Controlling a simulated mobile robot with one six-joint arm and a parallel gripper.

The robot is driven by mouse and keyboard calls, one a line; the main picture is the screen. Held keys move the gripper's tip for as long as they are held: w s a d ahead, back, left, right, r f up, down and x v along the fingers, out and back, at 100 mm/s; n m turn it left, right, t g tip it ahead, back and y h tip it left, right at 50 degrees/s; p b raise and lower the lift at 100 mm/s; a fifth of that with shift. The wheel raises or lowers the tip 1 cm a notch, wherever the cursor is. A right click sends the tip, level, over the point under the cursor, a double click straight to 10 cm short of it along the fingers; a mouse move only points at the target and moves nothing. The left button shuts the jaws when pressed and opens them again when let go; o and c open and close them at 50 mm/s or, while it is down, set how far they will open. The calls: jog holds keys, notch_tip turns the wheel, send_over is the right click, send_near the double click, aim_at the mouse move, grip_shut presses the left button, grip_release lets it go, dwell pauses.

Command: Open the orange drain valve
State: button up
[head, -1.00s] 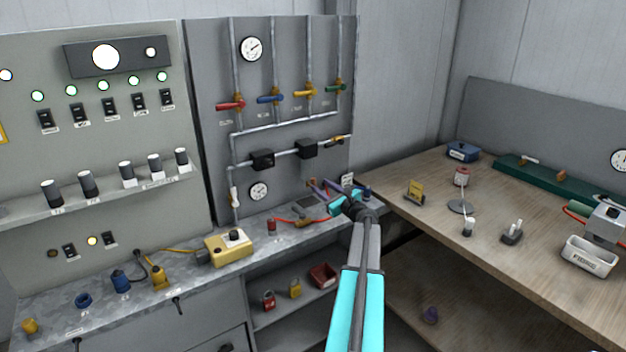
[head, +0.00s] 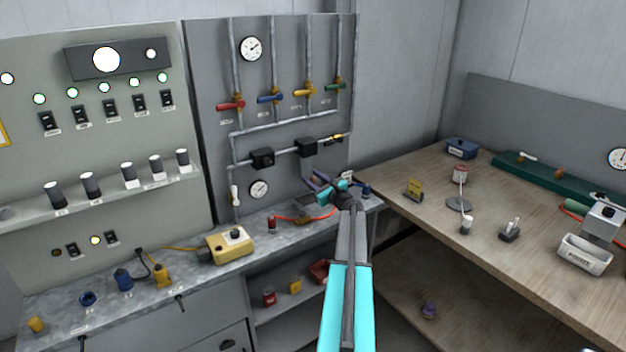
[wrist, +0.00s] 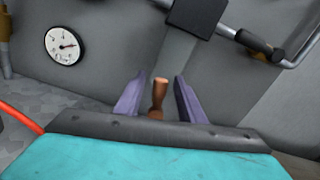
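An orange-brown upright handle (wrist: 158,96), which looks like the drain valve, stands in the middle of the wrist view. My gripper (wrist: 159,77) is open, with one purple finger on each side of this handle and a visible gap on both sides. In the head view my gripper (head: 318,180) is at the lower right of the grey pipe panel (head: 290,190), just above the metal bench. The gripper hides the handle in the head view. The handle's lower end is hidden behind the gripper body in the wrist view.
A horizontal pipe with black boxes (head: 306,148) runs above my gripper. A gauge (wrist: 64,45) is on the panel to the left. A red hose (head: 290,218) lies on the metal bench (head: 200,265). A wooden table (head: 520,260) stands at the right.

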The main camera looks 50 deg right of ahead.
jog(key=shift+c, duration=0.2)
grip_shut()
jog(key=shift+d, duration=0.1)
jog(key=shift+s+d+r+m, duration=0.1)
jog(key=shift+d+m, duration=0.15)
jog(key=shift+m, duration=0.45)
jog(key=shift+s+d+m, duration=0.1)
jog(key=shift+d+m, duration=0.15)
jog(key=shift+m, duration=0.45)
jog(key=shift+o, duration=0.2)
grip_release()
jog(key=shift+s, duration=0.15)
